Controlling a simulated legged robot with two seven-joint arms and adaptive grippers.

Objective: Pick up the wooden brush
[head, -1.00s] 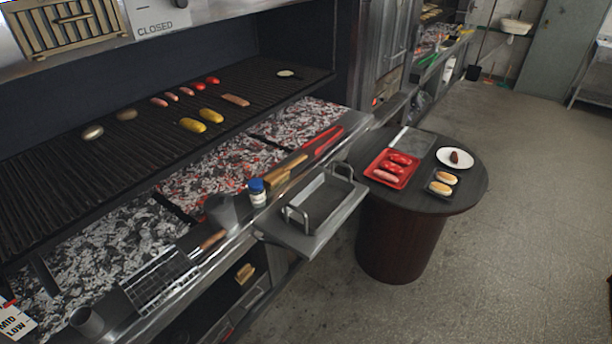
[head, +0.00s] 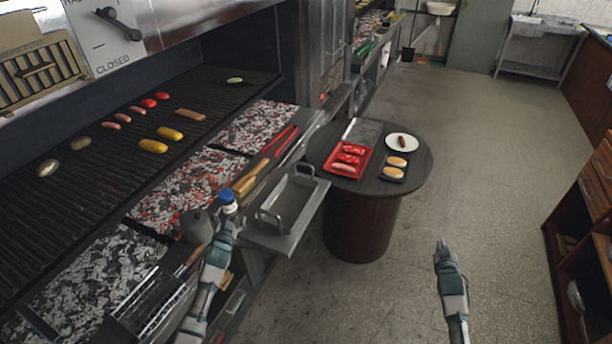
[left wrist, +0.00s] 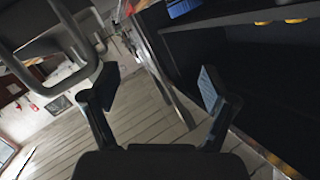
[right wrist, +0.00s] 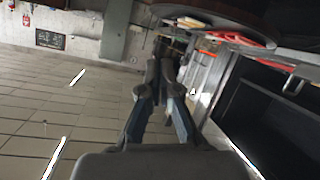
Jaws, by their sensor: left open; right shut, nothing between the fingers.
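A long wooden-coloured tool (head: 250,178), which looks like the wooden brush, lies on the metal ledge in front of the coals in the head view. It lies between a blue-and-white jar (head: 229,202) and red tongs (head: 280,141). My left gripper (head: 228,226) is near the jar's lower side in the head view, short of the wooden tool. Its two fingers are spread and empty in the left wrist view (left wrist: 158,88). My right gripper (head: 443,250) is over open floor, right of the round table. Its fingers are together and empty in the right wrist view (right wrist: 166,78).
A metal tray with handles (head: 292,198) sits on a side shelf right of the ledge. A grill basket (head: 150,303) and grey cup (head: 195,226) are at left. The round table (head: 401,182) holds a red tray (head: 333,168) and plates.

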